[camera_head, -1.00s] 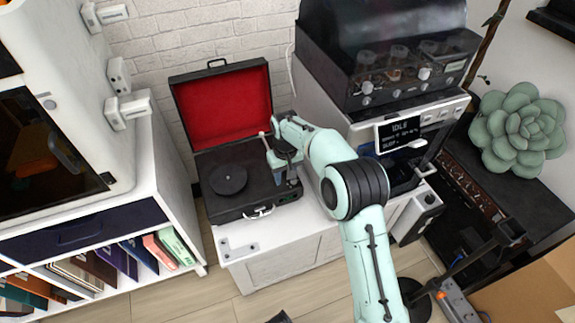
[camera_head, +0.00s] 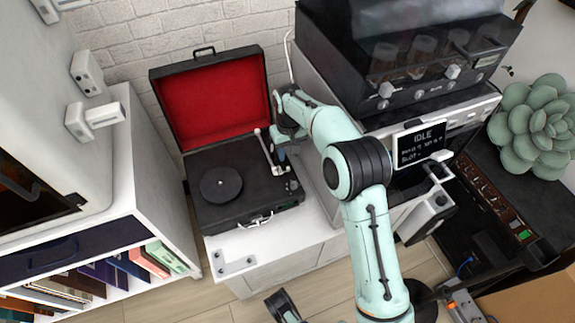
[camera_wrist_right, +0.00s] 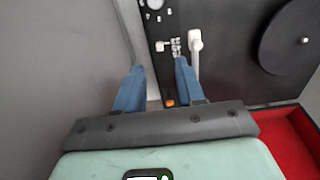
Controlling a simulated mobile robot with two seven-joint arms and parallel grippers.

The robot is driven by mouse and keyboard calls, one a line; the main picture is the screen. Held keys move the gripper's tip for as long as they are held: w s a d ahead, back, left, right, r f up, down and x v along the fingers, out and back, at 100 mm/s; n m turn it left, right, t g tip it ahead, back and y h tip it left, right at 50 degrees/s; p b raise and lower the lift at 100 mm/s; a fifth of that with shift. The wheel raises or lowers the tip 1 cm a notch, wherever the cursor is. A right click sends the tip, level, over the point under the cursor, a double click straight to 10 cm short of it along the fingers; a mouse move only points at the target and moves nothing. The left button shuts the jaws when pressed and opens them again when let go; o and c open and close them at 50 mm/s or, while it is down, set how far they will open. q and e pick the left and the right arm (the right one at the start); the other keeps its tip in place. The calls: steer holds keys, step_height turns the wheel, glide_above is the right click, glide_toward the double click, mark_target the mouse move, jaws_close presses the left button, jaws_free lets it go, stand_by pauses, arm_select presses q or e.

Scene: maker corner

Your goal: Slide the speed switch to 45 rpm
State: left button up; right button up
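The record player (camera_head: 232,205) is an open black case with a red-lined lid and a round platter (camera_head: 220,185). Its pale tonearm (camera_head: 264,147) lies along the right side of the deck, and also shows in the right wrist view (camera_wrist_right: 195,55). A small silver switch (camera_wrist_right: 176,47) sits beside the tonearm; its setting is too small to read. My right gripper (camera_head: 280,157) is over the deck's right side. In the right wrist view its blue fingers (camera_wrist_right: 158,68) are apart with nothing between them, the right one close to the switch. Whether it touches is unclear.
An orange light (camera_wrist_right: 169,102) and a knob (camera_wrist_right: 155,4) are on the deck near the fingers. A black-and-silver machine with a screen (camera_head: 422,142) stands right of the player. The white cabinet top (camera_head: 240,246) is mostly clear in front.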

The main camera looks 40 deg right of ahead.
mark_target(288, 168)
step_height(288, 168, down, 6)
steer(key=shift+f+b, duration=0.25)
steer(key=shift+b, duration=0.5)
arm_select(q)
steer(key=shift+s+a+f, duration=0.15)
steer(key=shift+a+f, duration=0.15)
steer(key=shift+f, duration=0.45)
steer(key=shift+s+a+f, duration=0.15)
steer(key=shift+a+f, duration=0.1)
steer(key=shift+f, duration=0.5)
arm_select(e)
steer(key=shift+f, duration=0.6)
jaws_close()
